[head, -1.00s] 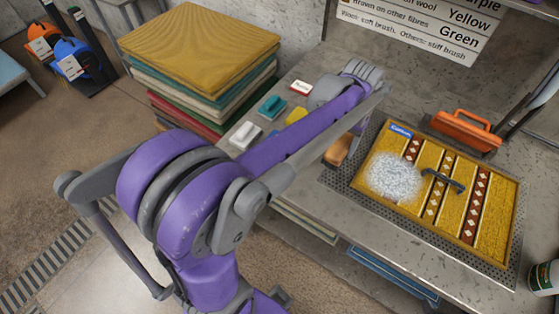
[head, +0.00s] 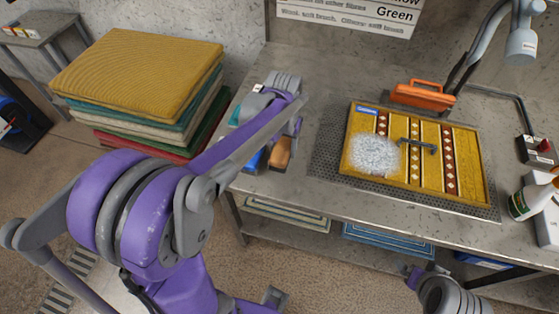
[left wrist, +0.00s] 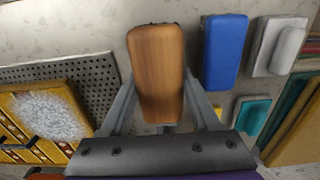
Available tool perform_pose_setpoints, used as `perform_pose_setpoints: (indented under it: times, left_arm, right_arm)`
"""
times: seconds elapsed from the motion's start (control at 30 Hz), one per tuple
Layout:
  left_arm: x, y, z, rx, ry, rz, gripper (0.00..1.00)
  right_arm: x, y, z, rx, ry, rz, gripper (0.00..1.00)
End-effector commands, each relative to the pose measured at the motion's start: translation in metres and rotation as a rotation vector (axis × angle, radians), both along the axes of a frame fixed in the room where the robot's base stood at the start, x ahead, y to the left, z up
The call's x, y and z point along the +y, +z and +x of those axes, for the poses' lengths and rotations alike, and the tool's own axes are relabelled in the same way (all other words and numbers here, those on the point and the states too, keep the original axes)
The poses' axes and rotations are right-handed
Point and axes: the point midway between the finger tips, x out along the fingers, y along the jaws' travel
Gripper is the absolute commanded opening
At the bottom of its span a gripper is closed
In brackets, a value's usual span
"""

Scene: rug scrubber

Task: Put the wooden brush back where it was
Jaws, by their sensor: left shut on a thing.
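The wooden brush (head: 280,152) is a brown rounded block between the fingers of my left gripper (left wrist: 160,85). The gripper is shut on it; in the left wrist view the brush (left wrist: 157,60) points away from the palm. It is over the left front part of the metal table, beside the blue brush (head: 254,160), which also shows in the left wrist view (left wrist: 224,50) with a narrow gap between them. Whether the wooden brush touches the table I cannot tell. Part of my right arm shows at the bottom right, but its fingers do not.
A yellow patterned rug (head: 397,183) with white foam lies on a perforated mat (head: 325,150). White (left wrist: 287,47) and teal (left wrist: 252,115) brushes lie beyond the blue one. An orange-handled case (head: 424,96), a spray bottle (head: 533,198) and stacked rugs (head: 140,70) are near.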

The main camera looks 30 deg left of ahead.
Motion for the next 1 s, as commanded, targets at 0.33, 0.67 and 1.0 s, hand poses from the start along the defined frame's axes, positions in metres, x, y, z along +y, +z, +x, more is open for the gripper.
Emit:
perform_pose_setpoints:
  times: [0.33, 0.67, 1.0]
  left_arm:
    - [0.0, -0.044, 0.0, 0.0, 0.0, 0.0, 0.13]
    - [0.0, -0.055, 0.0, 0.0, 0.0, 0.0, 0.13]
    - [0.0, -0.059, 0.0, 0.0, 0.0, 0.0, 0.87]
  right_arm:
    - [0.0, -0.004, -0.002, 0.003, 0.0, 0.0, 0.86]
    - [0.0, -0.005, -0.002, 0.004, 0.0, 0.0, 0.86]
    - [0.0, -0.008, -0.003, 0.006, 0.0, 0.0, 0.86]
